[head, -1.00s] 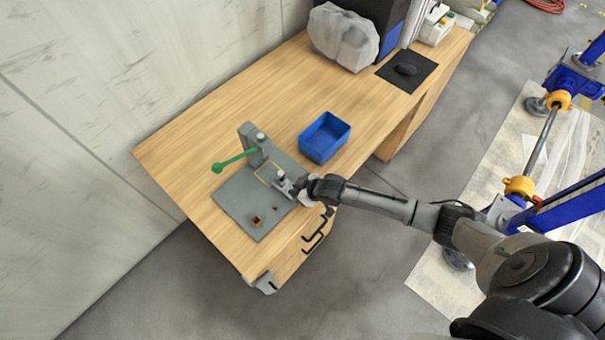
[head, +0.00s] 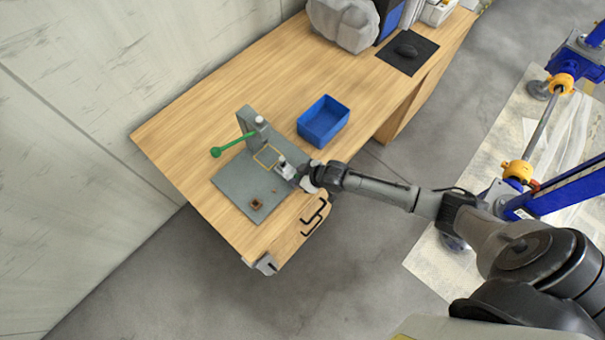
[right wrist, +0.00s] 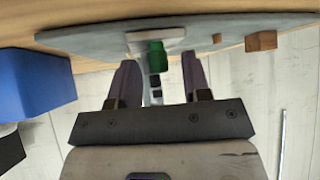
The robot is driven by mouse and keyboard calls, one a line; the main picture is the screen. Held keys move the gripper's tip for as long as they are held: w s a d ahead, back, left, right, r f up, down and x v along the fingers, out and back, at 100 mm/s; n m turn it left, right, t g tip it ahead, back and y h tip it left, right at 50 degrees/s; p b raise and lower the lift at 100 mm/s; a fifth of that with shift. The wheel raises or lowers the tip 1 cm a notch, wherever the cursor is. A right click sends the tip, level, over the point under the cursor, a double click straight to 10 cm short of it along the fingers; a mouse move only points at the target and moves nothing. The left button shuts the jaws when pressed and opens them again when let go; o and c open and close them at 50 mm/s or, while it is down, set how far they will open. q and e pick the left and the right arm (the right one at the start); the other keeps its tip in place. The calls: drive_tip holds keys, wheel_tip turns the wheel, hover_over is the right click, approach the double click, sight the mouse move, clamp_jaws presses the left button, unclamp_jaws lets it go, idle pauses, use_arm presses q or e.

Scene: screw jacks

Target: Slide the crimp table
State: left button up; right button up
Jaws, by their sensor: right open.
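The crimp fixture has a grey base plate (head: 235,187) with an upright grey post (head: 247,123) and a green lever with a ball end (head: 216,152). A yellow square outline (head: 267,155) lies on the plate, and a small light-grey piece (head: 281,161) stands beside it. My right gripper (head: 287,171) is at that piece, at the plate's right edge. In the right wrist view, my right gripper (right wrist: 158,75) is open; a green part (right wrist: 157,55) in front of a pale block (right wrist: 143,43) shows between its fingers. Contact cannot be told. My left gripper is not in view.
A small brown block (head: 256,204) sits on the plate's near corner. A blue bin (head: 323,122) stands on the wooden bench (head: 190,120) behind my right arm. A mouse mat (head: 408,51) and covered grey object (head: 343,25) are farther back. The bench's left part is clear.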

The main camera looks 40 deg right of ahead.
drive_tip(key=p+v, duration=0.2)
drive_tip(key=v, duration=1.1)
drive_tip(key=shift+s+r, duration=0.15)
drive_tip(key=shift+r, duration=0.15)
